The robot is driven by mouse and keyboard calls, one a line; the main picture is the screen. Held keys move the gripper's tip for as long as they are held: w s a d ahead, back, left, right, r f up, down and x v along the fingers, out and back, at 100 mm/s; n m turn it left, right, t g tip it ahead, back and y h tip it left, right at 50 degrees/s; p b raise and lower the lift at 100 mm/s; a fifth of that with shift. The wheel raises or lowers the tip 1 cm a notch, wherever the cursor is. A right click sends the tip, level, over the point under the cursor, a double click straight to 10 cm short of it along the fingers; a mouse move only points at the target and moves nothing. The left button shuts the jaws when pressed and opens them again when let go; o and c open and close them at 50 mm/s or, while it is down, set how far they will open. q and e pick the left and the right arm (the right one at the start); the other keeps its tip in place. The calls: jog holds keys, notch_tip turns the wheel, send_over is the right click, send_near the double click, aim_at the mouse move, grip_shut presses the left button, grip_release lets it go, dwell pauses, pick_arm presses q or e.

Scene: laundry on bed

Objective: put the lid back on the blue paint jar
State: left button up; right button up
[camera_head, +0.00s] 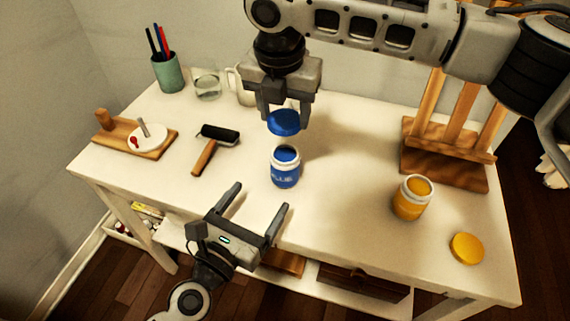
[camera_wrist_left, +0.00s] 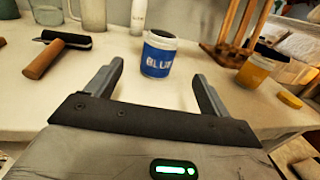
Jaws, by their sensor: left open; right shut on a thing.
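The blue paint jar (camera_head: 285,169) stands upright and open near the middle of the white table, and its label shows in the left wrist view (camera_wrist_left: 158,54). The blue lid (camera_head: 284,122) is held by my right gripper (camera_head: 286,112), which is shut on it. The lid is above the jar and apart from it, a little behind its mouth in the head view. My left gripper (camera_head: 257,204) is open and empty in front of the jar. In the left wrist view the jar appears between and beyond its fingertips.
An open yellow jar (camera_head: 408,203) and its yellow lid (camera_head: 466,248) are at the right, by a wooden easel (camera_head: 445,158). A brayer (camera_head: 212,142), a palette board (camera_head: 130,138), a pen cup (camera_head: 167,74) and a glass (camera_head: 207,86) are at the left and back. The table's middle right is clear.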

jog(key=shift+s, duration=0.1)
pick_arm(q)
jog(key=x, duration=1.2)
jog(key=c, duration=1.5)
pick_arm(e)
send_over(285, 157)
jog(key=shift+f, duration=2.5)
